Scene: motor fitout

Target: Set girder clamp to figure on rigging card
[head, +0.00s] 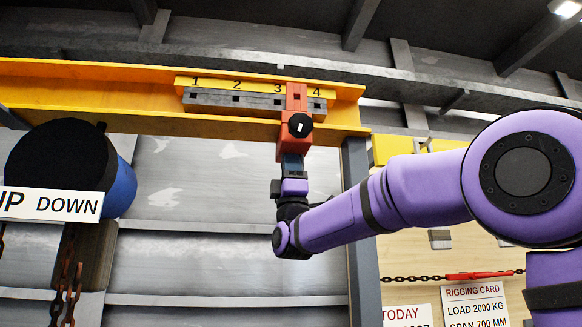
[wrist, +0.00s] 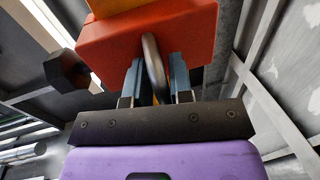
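The red girder clamp (head: 295,140) hangs on the yellow girder (head: 150,107), its upper part between the figures 3 and 4 of the number strip (head: 256,87). A black knob (head: 300,125) is on its front; it also shows in the wrist view (wrist: 67,70). My gripper (head: 292,165) is directly under the clamp, pointing up. In the wrist view its two blue fingers (wrist: 157,78) stand on either side of a grey ring (wrist: 153,65) below the red block. I cannot tell whether both fingers press on it. The rigging card (head: 475,305) reads LOAD 2000 KG, SPAN 700 MM; its lower part is cut off.
A notched grey rail (head: 225,98) runs under the figures 1 to 4. A blue and black hoist drum (head: 60,165) with an UP DOWN sign (head: 50,204) and rusty chains is at left. A grey post (head: 359,230) stands right of the clamp. A TODAY card (head: 407,316) is partly visible.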

